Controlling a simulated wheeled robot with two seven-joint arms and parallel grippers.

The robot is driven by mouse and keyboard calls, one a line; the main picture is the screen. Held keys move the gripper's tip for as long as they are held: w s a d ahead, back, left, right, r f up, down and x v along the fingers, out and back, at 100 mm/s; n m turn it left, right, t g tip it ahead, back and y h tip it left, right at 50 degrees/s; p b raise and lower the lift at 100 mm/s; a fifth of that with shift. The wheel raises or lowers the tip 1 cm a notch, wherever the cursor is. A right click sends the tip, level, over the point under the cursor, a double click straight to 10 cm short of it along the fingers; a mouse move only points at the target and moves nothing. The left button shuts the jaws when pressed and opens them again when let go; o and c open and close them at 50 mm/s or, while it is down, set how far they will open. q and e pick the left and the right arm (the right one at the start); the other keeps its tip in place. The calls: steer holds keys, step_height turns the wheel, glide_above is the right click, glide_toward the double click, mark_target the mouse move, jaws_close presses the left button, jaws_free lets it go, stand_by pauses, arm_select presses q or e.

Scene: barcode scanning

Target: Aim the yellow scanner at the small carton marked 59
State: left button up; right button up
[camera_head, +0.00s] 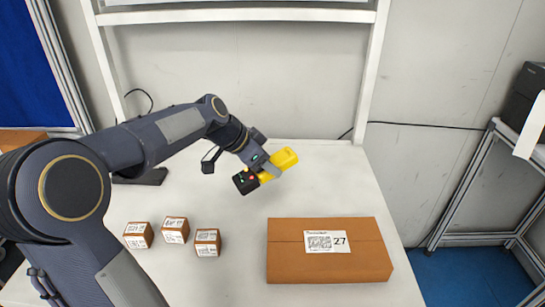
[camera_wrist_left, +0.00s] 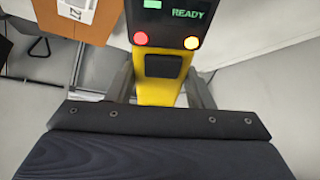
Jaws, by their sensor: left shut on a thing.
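My left gripper (camera_head: 262,168) is shut on the yellow scanner (camera_head: 285,158) and holds it over the back middle of the table. The scanner's black head points down and to the left in the head view. In the left wrist view the yellow scanner (camera_wrist_left: 158,90) sits between the fingers, with its screen reading READY. Three small brown cartons stand in a loose row at the left front: a left one (camera_head: 138,241), a middle one (camera_head: 175,224) and a right one (camera_head: 207,250). Their white labels are too small to read, so I cannot tell which is marked 59. My right gripper is not in view.
A large brown carton (camera_head: 284,262) labelled 27 lies at the right front of the white table (camera_head: 340,185). A white frame (camera_head: 370,75) stands along the back. The table between the small cartons and the scanner is clear. A metal rack (camera_head: 463,190) stands at the right.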

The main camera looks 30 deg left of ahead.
arm_select(q)
step_height(320, 180, down, 7)
steer(key=b, duration=0.4)
steer(key=shift+r, duration=0.15)
step_height(320, 180, up, 12)
steer(key=p, duration=0.8)
steer(key=shift+r, duration=0.1)
steer(key=shift+s, duration=0.15)
